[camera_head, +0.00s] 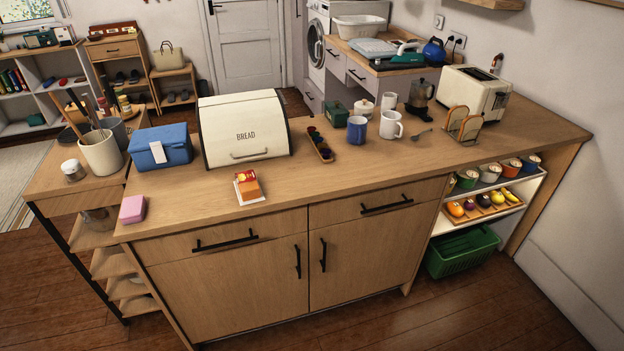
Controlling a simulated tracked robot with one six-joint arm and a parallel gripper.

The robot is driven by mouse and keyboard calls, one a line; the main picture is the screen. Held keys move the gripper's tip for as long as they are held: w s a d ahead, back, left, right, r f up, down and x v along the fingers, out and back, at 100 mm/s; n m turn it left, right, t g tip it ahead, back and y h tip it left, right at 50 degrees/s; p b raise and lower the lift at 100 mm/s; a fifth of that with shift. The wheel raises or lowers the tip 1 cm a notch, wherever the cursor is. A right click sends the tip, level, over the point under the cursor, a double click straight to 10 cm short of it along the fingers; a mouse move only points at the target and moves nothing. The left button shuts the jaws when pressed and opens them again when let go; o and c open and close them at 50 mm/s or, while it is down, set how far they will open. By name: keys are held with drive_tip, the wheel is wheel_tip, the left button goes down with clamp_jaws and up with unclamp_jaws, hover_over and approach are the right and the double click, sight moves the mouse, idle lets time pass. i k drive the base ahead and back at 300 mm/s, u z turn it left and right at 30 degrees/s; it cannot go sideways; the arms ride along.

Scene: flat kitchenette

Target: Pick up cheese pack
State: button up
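A small orange pack with a red and yellow top (247,184), which looks like the cheese pack, is on the wooden counter (350,190) near its front edge. It is in front of the bread bin and appears to rest on a small white sheet or tray (255,200). Its lettering is too small to read. Nothing covers it from this view. My gripper is not in view.
A cream bread bin (245,128) stands behind the pack. A blue box (160,150) and a pink block (132,209) are to the left. A narrow tray (325,153), mugs (391,125) and a toaster (473,92) are to the right. The counter right of the pack is clear.

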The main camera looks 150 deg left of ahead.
sight(248, 190)
drive_tip(key=u, duration=5.25)
